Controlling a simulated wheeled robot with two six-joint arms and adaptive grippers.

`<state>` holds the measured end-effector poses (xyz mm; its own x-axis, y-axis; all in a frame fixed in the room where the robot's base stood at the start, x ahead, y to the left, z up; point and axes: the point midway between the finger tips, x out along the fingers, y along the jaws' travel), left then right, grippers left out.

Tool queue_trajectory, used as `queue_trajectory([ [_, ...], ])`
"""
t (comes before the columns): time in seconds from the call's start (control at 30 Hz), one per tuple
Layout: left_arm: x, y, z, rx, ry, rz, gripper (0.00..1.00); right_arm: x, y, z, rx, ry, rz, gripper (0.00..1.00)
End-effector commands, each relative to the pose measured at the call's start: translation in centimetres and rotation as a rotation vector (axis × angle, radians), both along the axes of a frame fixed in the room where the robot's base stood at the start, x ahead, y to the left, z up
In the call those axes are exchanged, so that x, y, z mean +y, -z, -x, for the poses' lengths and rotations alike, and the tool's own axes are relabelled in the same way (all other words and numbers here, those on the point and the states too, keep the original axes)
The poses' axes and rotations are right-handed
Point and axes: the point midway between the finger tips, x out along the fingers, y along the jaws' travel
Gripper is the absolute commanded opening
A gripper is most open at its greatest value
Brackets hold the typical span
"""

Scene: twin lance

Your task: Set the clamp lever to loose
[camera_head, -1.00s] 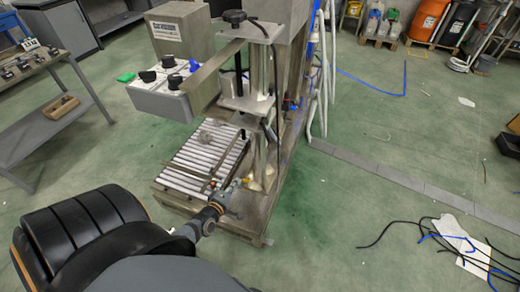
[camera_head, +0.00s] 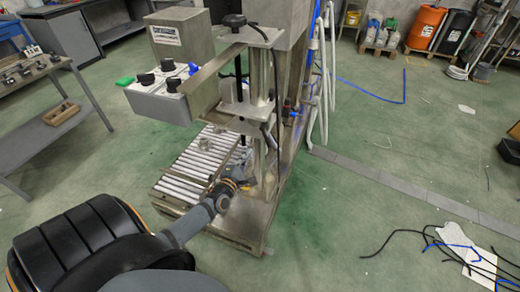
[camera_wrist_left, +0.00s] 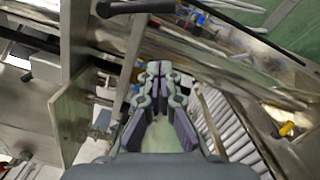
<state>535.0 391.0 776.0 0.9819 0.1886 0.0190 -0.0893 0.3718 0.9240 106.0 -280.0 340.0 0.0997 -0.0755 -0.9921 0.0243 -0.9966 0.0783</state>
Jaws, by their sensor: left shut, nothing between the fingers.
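The machine (camera_head: 235,90) with its roller bed stands in the middle of the head view. My left gripper (camera_head: 240,178) reaches low beside the machine's post, at the right edge of the rollers; its fingers are small there. In the left wrist view the left gripper (camera_wrist_left: 157,70) has its fingertips together, with nothing between them. A black handle-like bar (camera_wrist_left: 135,8) crosses the top of the wrist view, apart from the fingertips. I cannot tell for certain whether it is the clamp lever, or which way the lever is set. My right gripper is not in view.
The roller bed (camera_head: 180,188) lies left of my gripper. A grey control box (camera_head: 160,105) with black knobs overhangs it. White hoses (camera_head: 325,70) hang behind the post. Black cables (camera_head: 425,238) lie on the floor at right. The green floor between is mostly clear.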

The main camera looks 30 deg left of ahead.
Motion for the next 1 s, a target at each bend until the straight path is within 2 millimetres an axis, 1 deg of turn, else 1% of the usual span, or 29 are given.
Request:
queue_trajectory([
  [0.03, 0.2, 0.0, -1.2, -0.004, -0.002, -0.001, 0.0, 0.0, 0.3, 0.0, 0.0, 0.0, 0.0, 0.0],
  [0.13, 0.6, 0.0, -3.2, -0.004, -0.002, -0.001, 0.0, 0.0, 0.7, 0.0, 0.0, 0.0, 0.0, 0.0],
  [0.2, -0.5, -0.9, -3.6, -0.001, -0.001, 0.005, 0.0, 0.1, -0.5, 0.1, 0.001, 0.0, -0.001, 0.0],
  [0.3, -1.7, -1.3, -4.1, 0.0, -0.001, 0.004, 0.0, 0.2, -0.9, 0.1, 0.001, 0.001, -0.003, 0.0],
  [0.5, -2.8, -1.6, -4.5, 0.0, 0.0, 0.0, 0.0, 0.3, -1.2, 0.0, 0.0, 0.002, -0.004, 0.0],
  [1.0, -3.0, -1.5, -4.6, 0.001, 0.0, 0.0, 0.0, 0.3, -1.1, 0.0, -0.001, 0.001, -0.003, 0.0],
])
